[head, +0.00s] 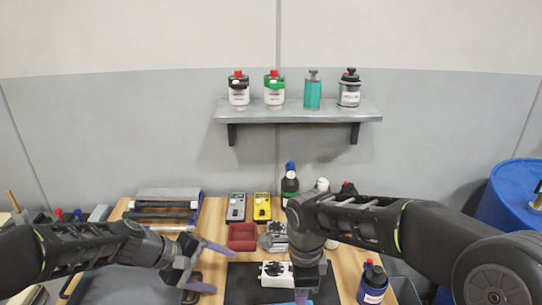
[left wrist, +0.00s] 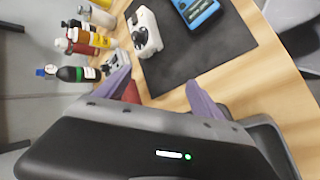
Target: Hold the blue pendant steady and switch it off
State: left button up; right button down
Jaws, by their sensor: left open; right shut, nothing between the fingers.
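The blue pendant (left wrist: 197,10) lies on a black mat (left wrist: 226,50) and is cut off by the top edge of the left wrist view. In the head view only a sliver of blue (head: 285,302) shows at the bottom edge, beside my right gripper. My left gripper (head: 220,268) is open and empty, left of the mat; its purple fingers also show in the left wrist view (left wrist: 162,90), apart from the pendant. My right gripper (head: 303,295) is shut and empty, pointing down over the mat near the pendant. The pendant's switch cannot be made out.
A white device with a black top (head: 276,273) sits on the mat beside the pendant. Behind are a red bin (head: 242,237), a grey meter (head: 236,207), a yellow meter (head: 262,207) and bottles (head: 290,186). A dark blue bottle (head: 373,285) stands right of the mat.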

pick_arm(q)
jog(key=w+a, duration=0.1)
jog(key=a, duration=0.1)
jog(key=w+a+r+n+t+y, duration=0.1)
jog(key=w+a, duration=0.1)
jog(key=a, duration=0.1)
jog(key=w+a+t+y, duration=0.1)
jog(key=a, duration=0.2)
jog(key=shift+w+r+n, duration=0.25)
jog(key=shift+r+n, duration=0.05)
jog(key=shift+r, duration=0.1)
jog(key=a+n+t+y, duration=0.1)
jog(key=a+y, duration=0.2)
jog(key=a, duration=0.8)
jog(key=shift+w+a+r, duration=0.15)
jog(key=shift+a, duration=0.05)
